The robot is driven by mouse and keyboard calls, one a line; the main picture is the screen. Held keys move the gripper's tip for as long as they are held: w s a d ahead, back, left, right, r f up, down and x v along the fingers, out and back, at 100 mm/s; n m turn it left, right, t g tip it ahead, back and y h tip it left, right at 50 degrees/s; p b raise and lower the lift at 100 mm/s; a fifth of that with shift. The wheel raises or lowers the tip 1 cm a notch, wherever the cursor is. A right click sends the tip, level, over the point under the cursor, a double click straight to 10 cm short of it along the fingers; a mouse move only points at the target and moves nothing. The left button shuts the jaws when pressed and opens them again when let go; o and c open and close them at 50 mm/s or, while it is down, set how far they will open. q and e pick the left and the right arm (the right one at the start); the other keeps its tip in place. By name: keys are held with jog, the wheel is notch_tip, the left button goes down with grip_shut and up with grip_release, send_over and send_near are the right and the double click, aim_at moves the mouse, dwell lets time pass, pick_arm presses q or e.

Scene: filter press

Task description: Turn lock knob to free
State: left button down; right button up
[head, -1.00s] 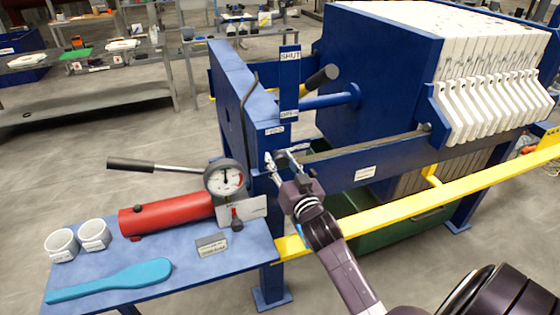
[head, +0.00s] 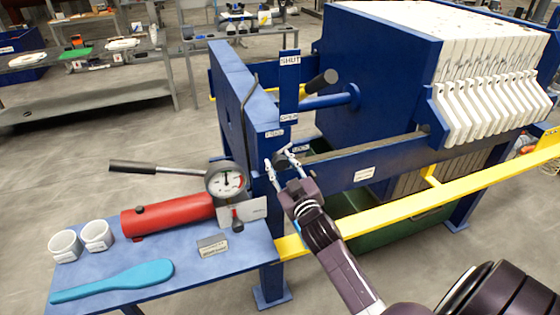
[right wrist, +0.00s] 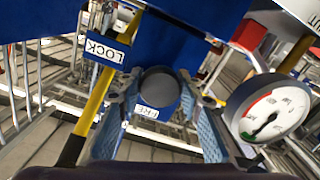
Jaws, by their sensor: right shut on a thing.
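The lock knob (right wrist: 159,88) is a dark round cap on the blue frame, in the middle of the right wrist view. A LOCK label (right wrist: 105,51) is up and left of it, and a label that seems to read FREE (right wrist: 146,113) is just below it. My right gripper (head: 279,160) is at the front post of the press, shut on the knob, with one finger on each side; it also shows in the right wrist view (right wrist: 160,100). In the head view the knob is small and partly hidden between the fingers. My left gripper is not in view.
A pressure gauge (head: 226,180) and red pump cylinder (head: 168,214) stand left of the gripper on a blue shelf (head: 190,268). A black-gripped lever (head: 322,79) is above. A yellow rail (head: 400,207) runs beside my right arm. White cups and a turquoise paddle (head: 115,281) lie farther left.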

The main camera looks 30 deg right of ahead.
jog(key=n+p, duration=0.1)
jog(key=n, duration=0.5)
jog(key=shift+n, duration=0.3)
jog(key=n, duration=0.5)
jog(key=shift+n+p, duration=0.3)
jog(key=shift+p, duration=0.1)
jog(key=o, duration=1.2)
jog(key=shift+s, duration=0.1)
jog(key=v, duration=1.1)
jog(key=shift+s, duration=0.4)
